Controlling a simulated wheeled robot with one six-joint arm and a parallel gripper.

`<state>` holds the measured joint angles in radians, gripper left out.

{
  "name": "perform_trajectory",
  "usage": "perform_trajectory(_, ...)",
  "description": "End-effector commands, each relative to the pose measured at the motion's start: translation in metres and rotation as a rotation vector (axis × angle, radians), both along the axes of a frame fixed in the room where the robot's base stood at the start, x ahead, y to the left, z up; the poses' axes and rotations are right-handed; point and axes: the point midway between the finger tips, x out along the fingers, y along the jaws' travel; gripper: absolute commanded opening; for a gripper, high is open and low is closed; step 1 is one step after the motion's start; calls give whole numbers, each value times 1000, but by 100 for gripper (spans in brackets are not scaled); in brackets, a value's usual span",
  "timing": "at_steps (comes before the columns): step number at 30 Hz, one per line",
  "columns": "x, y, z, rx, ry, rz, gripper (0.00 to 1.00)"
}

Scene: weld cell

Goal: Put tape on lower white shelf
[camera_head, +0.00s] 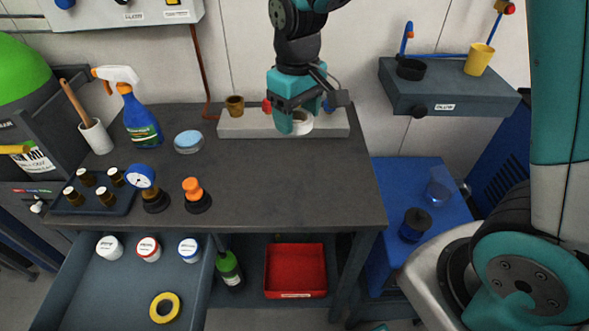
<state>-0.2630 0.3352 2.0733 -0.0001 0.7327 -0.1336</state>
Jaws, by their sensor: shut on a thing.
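My gripper (297,117) is over the low white shelf (240,126) at the back of the dark bench. It is shut on a white ring-shaped roll (304,129) with a brownish inside, which looks like tape. The teal finger hides part of the roll. I cannot tell whether the roll touches the shelf or is just above it. A yellow ring (165,308), also like a roll of tape, lies in the open drawer at the lower left.
A brown cup (235,105) stands on the shelf's left end. Red and blue items show partly behind my gripper. A spray bottle (139,118), a light-blue round tin (188,142) and a gauge (142,177) stand on the bench. The bench's right front is clear.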

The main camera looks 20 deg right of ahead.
Motion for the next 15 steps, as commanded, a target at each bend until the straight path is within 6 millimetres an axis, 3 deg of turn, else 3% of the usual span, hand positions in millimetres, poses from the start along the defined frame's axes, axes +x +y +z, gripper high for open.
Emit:
perform_trajectory(3, -1, 0, -36, -3, 9, 1, 40)
perform_trajectory(9, -1, -1, -90, -2, 8, 0, 40)
perform_trajectory(15, 0, -1, -118, -1, 2, -2, 40)
